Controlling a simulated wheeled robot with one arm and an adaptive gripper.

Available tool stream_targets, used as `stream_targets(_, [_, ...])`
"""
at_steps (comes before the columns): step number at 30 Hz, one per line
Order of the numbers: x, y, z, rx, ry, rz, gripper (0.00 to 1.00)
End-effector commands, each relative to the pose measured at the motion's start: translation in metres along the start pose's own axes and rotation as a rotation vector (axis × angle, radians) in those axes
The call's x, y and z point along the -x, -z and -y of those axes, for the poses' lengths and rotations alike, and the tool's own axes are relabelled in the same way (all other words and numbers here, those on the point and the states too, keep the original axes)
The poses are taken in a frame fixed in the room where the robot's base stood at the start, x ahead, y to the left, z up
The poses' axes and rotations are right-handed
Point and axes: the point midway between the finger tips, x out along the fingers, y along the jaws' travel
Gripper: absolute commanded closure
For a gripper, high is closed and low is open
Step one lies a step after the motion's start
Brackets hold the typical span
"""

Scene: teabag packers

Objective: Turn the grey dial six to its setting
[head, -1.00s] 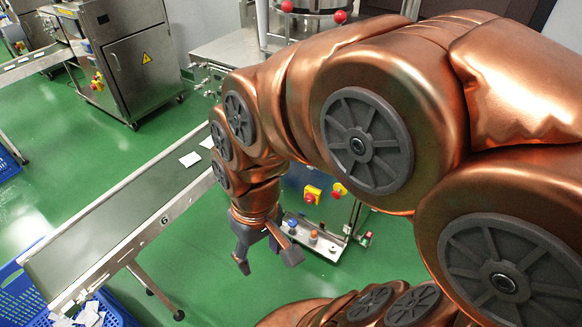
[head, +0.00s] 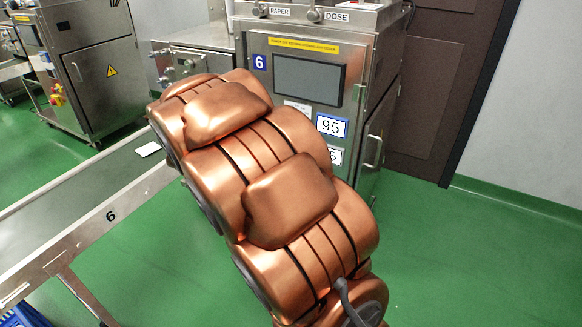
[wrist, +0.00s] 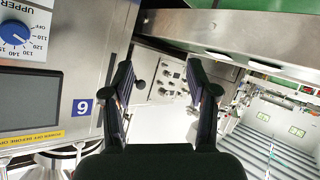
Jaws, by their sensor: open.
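Machine 6 is a steel cabinet (head: 370,45) with a dark screen (head: 308,78) and a blue number 6 plate. No dial marked as grey dial six can be made out. Two small knobs sit on its top edge, one by the PAPER label (head: 279,11) and one by the DOSE label (head: 336,17). In the wrist view, a blue dial (wrist: 15,32) marked UPPER, with a temperature scale, is cut by the left edge. My gripper (wrist: 162,95) is open and empty in the wrist view, right of the number plate (wrist: 82,107). The head view hides it behind my arm.
A conveyor (head: 75,190) marked 6 runs along the left, with a white packet (head: 148,149) on it. My arm covers part of the cabinet front and a white card below the 95 card (head: 331,126). Green floor (head: 460,255) is clear at the right.

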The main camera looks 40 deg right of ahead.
Motion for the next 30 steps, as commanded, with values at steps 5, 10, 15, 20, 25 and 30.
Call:
stream_targets(5, [-0.062, -0.053, -0.046, 0.064, -0.284, -0.053, 0.42])
stream_targets(10, [-0.085, -0.090, -0.092, 0.146, -0.541, -0.066, 0.42])
stream_targets(15, [-0.090, -0.116, -0.120, 0.210, -0.710, -0.051, 0.42])
stream_targets(20, [-0.088, -0.123, -0.131, 0.236, -0.774, -0.042, 0.42])
stream_targets(25, [-0.095, -0.123, -0.140, 0.238, -0.783, -0.040, 0.42])
stream_targets(30, [-0.109, -0.120, -0.154, 0.237, -0.785, -0.043, 0.42])
